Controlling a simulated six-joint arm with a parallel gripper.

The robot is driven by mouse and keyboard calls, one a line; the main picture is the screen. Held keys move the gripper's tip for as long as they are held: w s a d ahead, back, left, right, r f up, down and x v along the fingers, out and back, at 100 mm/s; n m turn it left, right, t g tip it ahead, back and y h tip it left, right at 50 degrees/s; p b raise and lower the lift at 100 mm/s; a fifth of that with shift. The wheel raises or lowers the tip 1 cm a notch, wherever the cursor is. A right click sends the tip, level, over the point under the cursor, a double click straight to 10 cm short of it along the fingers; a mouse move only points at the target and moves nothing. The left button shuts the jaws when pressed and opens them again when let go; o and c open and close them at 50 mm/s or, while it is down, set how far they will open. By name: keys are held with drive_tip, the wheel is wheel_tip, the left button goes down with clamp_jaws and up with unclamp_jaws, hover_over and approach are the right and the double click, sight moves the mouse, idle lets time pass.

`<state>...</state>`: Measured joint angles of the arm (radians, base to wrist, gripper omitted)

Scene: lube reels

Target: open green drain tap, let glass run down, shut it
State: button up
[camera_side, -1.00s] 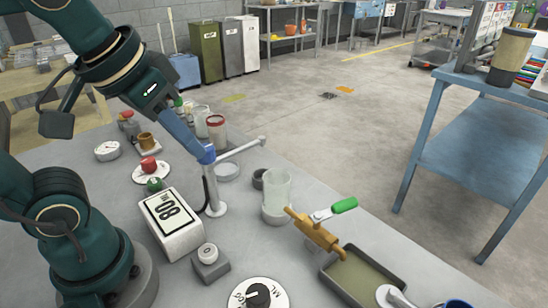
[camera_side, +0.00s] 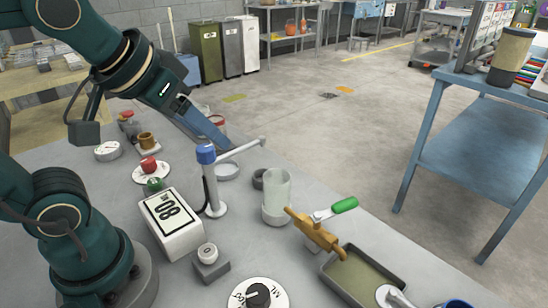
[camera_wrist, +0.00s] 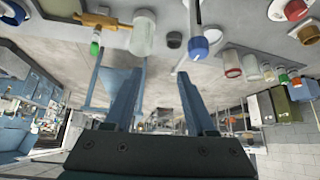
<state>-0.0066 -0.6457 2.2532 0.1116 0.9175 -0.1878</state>
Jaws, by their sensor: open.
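The green tap handle (camera_side: 344,205) sticks out crosswise from the brass drain cock (camera_side: 315,235). It also shows in the wrist view (camera_wrist: 95,47). The glass (camera_side: 277,190) stands upright at the cock's upper left end and looks pale and cloudy; I cannot make out a clear liquid level. It also shows in the wrist view (camera_wrist: 144,32). A drain tray (camera_side: 350,280) lies under the cock's outlet. My gripper (camera_side: 222,140) is open and empty, up and left of the glass, well away from the green handle. Its two fingers (camera_wrist: 158,85) stand wide apart in the wrist view.
A post with a blue cap (camera_side: 206,154) and a side spout stands left of the glass, close to my fingers. Jars stand behind my gripper.

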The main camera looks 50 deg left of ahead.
drive_tip(key=w+a+n+t+y, duration=0.1)
drive_tip(key=w+a+n+t, duration=0.1)
drive_tip(key=w, duration=0.4)
drive_tip(key=n+t+h, duration=0.1)
drive_tip(key=t+h, duration=0.2)
drive_tip(key=h, duration=0.8)
hover_over(341, 207)
drive_tip(key=s+a, duration=0.3)
drive_tip(key=shift+t, duration=0.3)
wheel_tip(341, 207, down, 14)
drive_tip(key=shift+s+a+f, duration=0.1)
drive_tip(key=shift+a+f, duration=0.05)
drive_tip(key=shift+x, duration=2.6)
clamp_jaws()
drive_tip(key=shift+s, duration=0.1)
